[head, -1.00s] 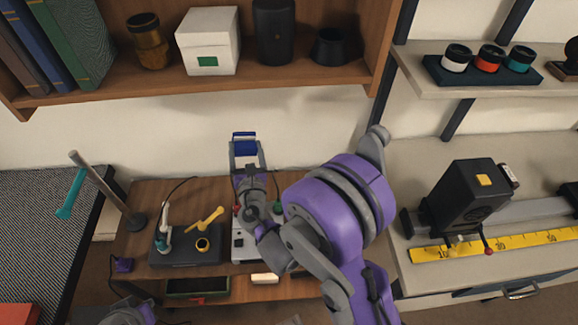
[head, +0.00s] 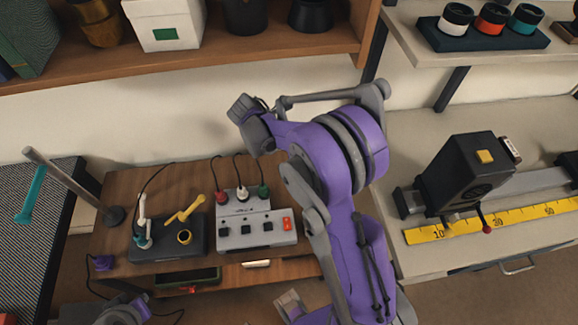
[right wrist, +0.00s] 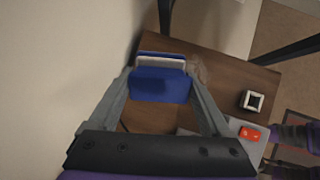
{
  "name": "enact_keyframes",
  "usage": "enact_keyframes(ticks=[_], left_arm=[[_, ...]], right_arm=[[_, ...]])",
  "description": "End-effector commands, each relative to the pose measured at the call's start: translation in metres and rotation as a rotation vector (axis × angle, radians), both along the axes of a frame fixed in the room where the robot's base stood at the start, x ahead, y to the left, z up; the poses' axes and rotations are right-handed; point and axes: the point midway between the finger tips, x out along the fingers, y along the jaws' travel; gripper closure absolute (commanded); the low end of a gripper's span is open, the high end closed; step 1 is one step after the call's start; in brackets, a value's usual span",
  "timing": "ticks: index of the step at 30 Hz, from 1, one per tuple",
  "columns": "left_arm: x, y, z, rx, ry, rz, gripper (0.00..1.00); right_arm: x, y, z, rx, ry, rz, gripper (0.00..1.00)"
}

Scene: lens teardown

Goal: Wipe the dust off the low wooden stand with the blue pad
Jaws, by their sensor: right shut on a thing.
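The blue pad (right wrist: 158,86), with a pale band along it, is held between the two fingers of my right gripper (right wrist: 160,74) in the right wrist view. That gripper is shut on it. In the head view my right wrist (head: 252,122) is raised behind the devices, near the wall, and hides the pad. A low brown wooden top (head: 118,190) stands below; it also shows in the right wrist view (right wrist: 225,78). A faint paler smudge (right wrist: 198,68) lies on the wood beside the pad; I cannot tell whether they touch.
A grey control box (head: 256,236) with a red switch and plugged cables and a dark soldering station (head: 168,250) stand on the wood. A lamp-like post (head: 75,188) is at left. A shelf (head: 200,62) overhangs behind. A bench with a black device (head: 466,178) is at right.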

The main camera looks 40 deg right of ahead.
Motion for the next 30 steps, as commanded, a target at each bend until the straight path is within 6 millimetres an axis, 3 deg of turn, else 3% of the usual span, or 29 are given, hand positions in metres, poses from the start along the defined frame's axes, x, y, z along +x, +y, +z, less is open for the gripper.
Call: enact_keyframes(ticks=[6, 12, 20, 30], left_arm=[[-0.004, 0.0, -0.015, 0.0, 0.007, 0.0, 1.0], [-0.006, 0.0, -0.024, 0.0, 0.011, 0.0, 1.0], [-0.007, 0.0, -0.029, 0.0, 0.013, 0.0, 1.0], [-0.011, 0.0, -0.052, 0.0, 0.022, 0.0, 1.0]], right_arm=[[-0.039, 0.005, -0.033, 0.299, -0.098, -0.399, 0.63], [-0.061, 0.034, -0.039, 0.485, -0.229, -0.627, 0.63], [-0.064, 0.047, -0.037, 0.538, -0.279, -0.689, 0.63], [-0.065, 0.047, -0.069, 0.537, -0.278, -0.687, 0.63]])
